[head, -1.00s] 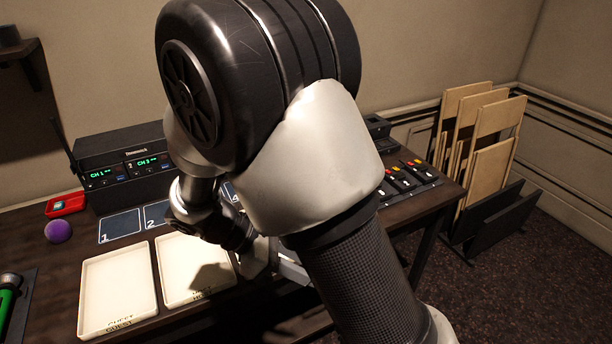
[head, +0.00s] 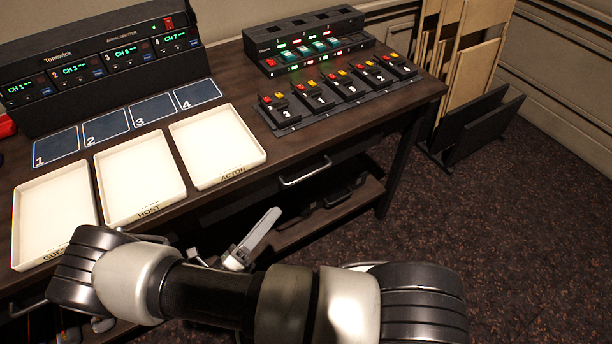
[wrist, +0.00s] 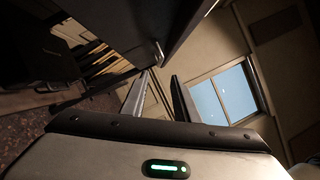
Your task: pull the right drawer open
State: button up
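The right drawer (head: 262,190) is in the dark desk front, under the right end of the top. Its front looks flush with the desk. Its silver bar handle (head: 305,172) shows clearly in the head view. In the wrist view the handle (wrist: 157,51) is a small pale bar just beyond and between the fingertips. My gripper (head: 264,226) is below and left of the handle in the head view, in front of the desk. In the wrist view my gripper (wrist: 159,80) has its two fingers apart with nothing between them. It does not appear to touch the handle.
White trays (head: 218,147) line the desk's front edge, above my arm. A radio rack (head: 105,65), a lit console (head: 308,42) and belt packs (head: 340,92) stand behind. A low shelf (head: 325,215) lies under the drawer. The carpet at right is free.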

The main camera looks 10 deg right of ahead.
aim_at(305, 175)
jog(key=x, duration=1.4)
jog(key=shift+d+b, duration=0.2)
jog(key=shift+b, duration=0.15)
grip_shut()
